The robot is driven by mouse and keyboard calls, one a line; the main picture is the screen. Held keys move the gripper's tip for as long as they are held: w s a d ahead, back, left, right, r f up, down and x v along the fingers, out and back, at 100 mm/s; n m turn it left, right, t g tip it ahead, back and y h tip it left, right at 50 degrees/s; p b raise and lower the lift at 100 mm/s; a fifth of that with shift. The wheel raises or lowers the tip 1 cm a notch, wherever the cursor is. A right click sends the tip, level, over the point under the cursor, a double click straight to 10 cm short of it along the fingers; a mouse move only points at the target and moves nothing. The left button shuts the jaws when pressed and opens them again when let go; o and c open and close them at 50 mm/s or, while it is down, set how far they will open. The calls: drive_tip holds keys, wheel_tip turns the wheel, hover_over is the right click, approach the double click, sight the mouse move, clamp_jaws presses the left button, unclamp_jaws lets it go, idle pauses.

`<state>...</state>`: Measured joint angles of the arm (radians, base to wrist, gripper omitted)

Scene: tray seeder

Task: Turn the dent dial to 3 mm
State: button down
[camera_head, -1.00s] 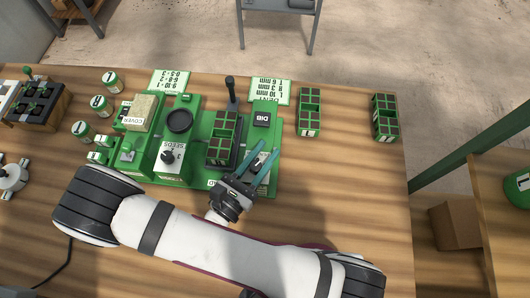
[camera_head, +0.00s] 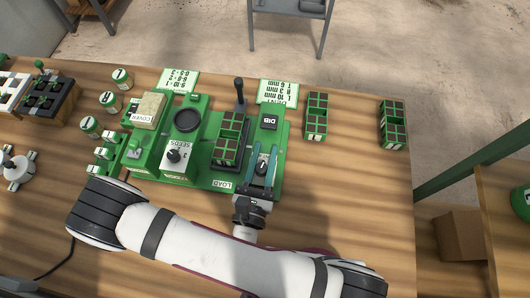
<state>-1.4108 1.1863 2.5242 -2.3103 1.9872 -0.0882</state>
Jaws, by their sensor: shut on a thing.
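The green tray seeder machine (camera_head: 205,185) stands on the wooden table. The dent dial (camera_head: 262,163) is a dark knob on a pale plate at the machine's right side, below the black DIB button (camera_head: 269,122). My gripper (camera_head: 263,156) reaches up from below, with its two teal fingers on either side of the dial, shut on it. The dial's pointer and marks are too small and too covered to read. The dent card (camera_head: 277,93) behind lists sizes in mm, seen upside down.
A seed tray (camera_head: 227,140) sits in the machine left of my gripper, with a black lever (camera_head: 239,92) behind it. The seeds dial (camera_head: 174,154) is further left. Two more trays stand at the right (camera_head: 316,117) and far right (camera_head: 393,125). The table front right is clear.

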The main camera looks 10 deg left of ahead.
drive_tip(key=c, duration=0.6)
unclamp_jaws()
drive_tip(key=s, duration=1.2)
drive_tip(key=shift+a, duration=0.35)
